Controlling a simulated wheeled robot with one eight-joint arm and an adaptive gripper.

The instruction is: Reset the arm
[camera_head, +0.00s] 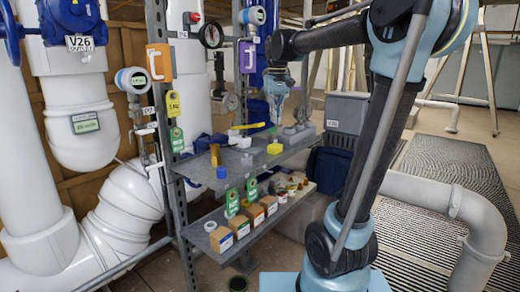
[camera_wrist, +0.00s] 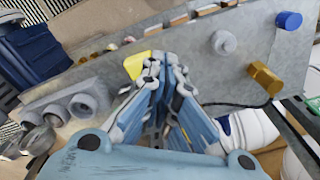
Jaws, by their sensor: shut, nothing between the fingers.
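My arm (camera_head: 365,130) rises at the right of the head view and reaches left over the metal shelf (camera_head: 205,168). My gripper (camera_head: 277,112) points down above the upper shelf board, among the things there. In the wrist view my gripper (camera_wrist: 163,66) has its fingers together, with nothing held between them. A yellow block (camera_head: 274,148) lies just below it in the head view. In the wrist view the yellow block (camera_wrist: 136,65) shows beside the fingertips, partly hidden by them; I cannot tell whether they touch.
Grey fittings (camera_head: 298,132) stand right of the gripper, and a blue cap (camera_head: 221,172) lies at the board's front. Small boxes (camera_head: 221,238) line the lower board. White pipes (camera_head: 90,130) and gauges (camera_head: 134,80) stand left. A grey pipe (camera_head: 440,195) runs right; grating (camera_head: 450,165) lies open behind it.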

